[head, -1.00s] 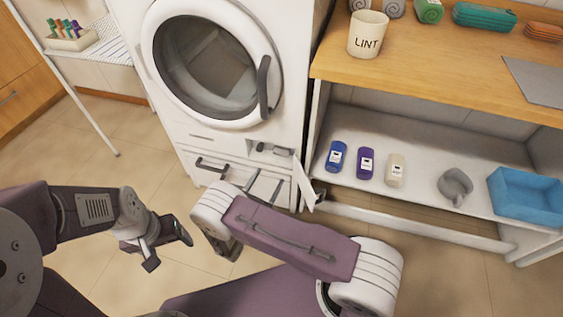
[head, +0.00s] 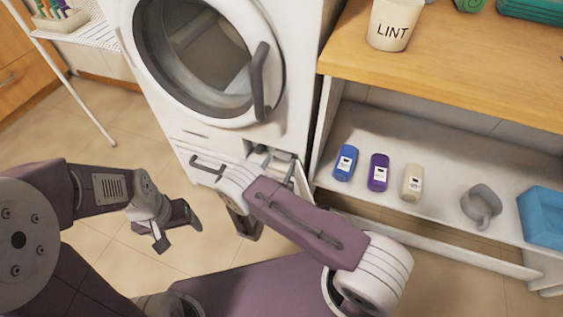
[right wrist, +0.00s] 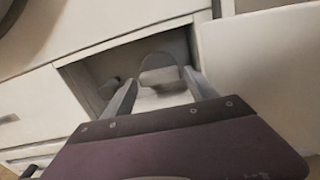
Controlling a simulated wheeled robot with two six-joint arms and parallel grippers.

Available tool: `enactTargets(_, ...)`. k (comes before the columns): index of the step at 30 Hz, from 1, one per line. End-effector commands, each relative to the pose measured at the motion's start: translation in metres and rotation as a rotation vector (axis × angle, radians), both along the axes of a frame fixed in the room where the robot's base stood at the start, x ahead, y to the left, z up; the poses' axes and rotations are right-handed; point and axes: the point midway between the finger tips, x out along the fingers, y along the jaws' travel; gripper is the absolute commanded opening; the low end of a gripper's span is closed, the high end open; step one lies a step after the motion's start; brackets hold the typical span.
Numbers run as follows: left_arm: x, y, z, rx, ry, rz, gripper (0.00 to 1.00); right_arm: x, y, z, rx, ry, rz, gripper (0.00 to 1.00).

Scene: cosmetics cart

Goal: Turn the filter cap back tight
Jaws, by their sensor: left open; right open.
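The filter cap (right wrist: 160,72) is a grey rounded knob inside the open recess (head: 270,158) low on the white machine's front. My right gripper (right wrist: 160,82) is open in the right wrist view, its two fingers pointing into the recess. The cap shows between and just beyond the fingertips; I cannot tell whether they touch it. My left gripper (head: 178,228) is open and empty above the floor at left, away from the machine.
The small flap (right wrist: 255,50) stands open at the recess's right. The machine's round door (head: 205,60) is above. A shelf (head: 440,200) at right holds blue, purple and beige bottles, a grey scoop and a blue bin (head: 545,215). Floor at left is clear.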

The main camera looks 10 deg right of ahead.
Motion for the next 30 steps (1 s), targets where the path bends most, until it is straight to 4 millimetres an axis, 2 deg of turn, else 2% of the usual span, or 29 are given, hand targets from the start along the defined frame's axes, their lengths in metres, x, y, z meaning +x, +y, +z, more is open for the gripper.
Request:
enactTargets(4,0.000,0.000,-0.008,0.000,0.000,0.000,0.75,0.014,-0.009,-0.001,0.002,-0.001,-0.002,0.67)
enactTargets(12,0.000,0.000,-0.007,0.000,0.000,0.000,0.75,0.017,-0.011,0.001,0.000,0.000,0.001,0.67)
enactTargets(13,0.000,0.000,-0.007,0.000,0.000,0.000,0.75,0.017,-0.011,0.001,0.000,0.000,0.001,0.65)
enactTargets(15,0.000,0.000,-0.007,0.000,0.000,0.000,0.75,0.017,-0.011,0.001,0.000,0.000,0.001,0.45)
enactTargets(18,0.000,0.000,-0.007,0.000,0.000,0.000,0.75,0.017,-0.011,0.000,0.000,0.000,0.001,0.21)
enactTargets(21,0.000,0.000,-0.007,0.000,0.000,0.000,0.75,0.016,-0.011,0.000,0.002,-0.002,0.001,0.21)
enactTargets(22,0.000,0.000,-0.007,0.000,0.000,0.000,0.75,0.016,-0.011,0.001,0.004,-0.003,0.001,0.17)
enactTargets(30,0.000,0.000,-0.003,0.000,0.000,0.000,0.75,0.016,-0.011,0.001,0.080,-0.053,0.000,0.17)
